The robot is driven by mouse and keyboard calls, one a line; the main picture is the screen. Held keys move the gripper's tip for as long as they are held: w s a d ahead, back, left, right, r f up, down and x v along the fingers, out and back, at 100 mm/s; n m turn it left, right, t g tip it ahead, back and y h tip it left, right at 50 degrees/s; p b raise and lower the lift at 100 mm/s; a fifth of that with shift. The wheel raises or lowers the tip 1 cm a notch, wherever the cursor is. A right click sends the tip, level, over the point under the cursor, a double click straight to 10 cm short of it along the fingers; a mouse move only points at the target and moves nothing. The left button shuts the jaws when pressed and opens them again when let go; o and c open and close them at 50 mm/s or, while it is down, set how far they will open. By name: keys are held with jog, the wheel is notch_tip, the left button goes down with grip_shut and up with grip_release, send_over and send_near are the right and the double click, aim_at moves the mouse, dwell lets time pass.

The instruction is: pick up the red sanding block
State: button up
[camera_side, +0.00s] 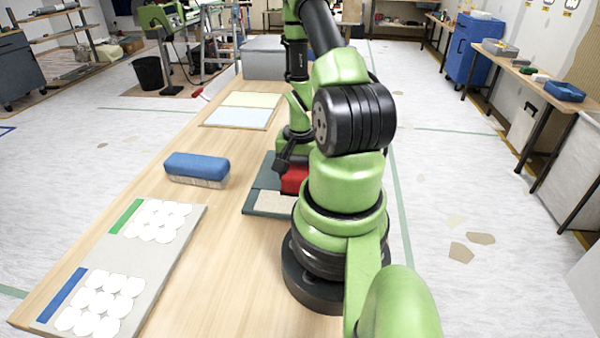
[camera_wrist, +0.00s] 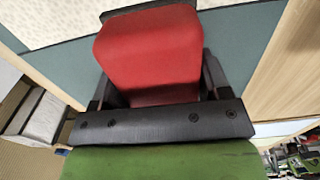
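The red sanding block (camera_side: 295,179) is at the teal-and-cream board, partly hidden by my arm in the side view. In the wrist view the red block (camera_wrist: 150,50) fills the upper middle, with a dark edge along its far side. My gripper (camera_side: 284,163) is at the block in the side view, pointing down. In the wrist view the dark fingers of my gripper (camera_wrist: 158,88) stand on both sides of the block, close to it. Whether they press on it is not clear, and I cannot tell whether the block touches the board.
The teal-and-cream board (camera_side: 262,196) lies under the block. A blue-topped brush (camera_side: 197,168) lies left of it on the wooden table. A grey board with white discs (camera_side: 180,245) is at the front left. A pale two-colour panel (camera_side: 238,115) lies farther back.

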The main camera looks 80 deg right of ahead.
jog(key=c, duration=0.4)
jog(key=shift+r, duration=0.1)
notch_tip(320, 180, up, 10)
jog(key=shift+f, duration=0.1)
dwell(0.4)
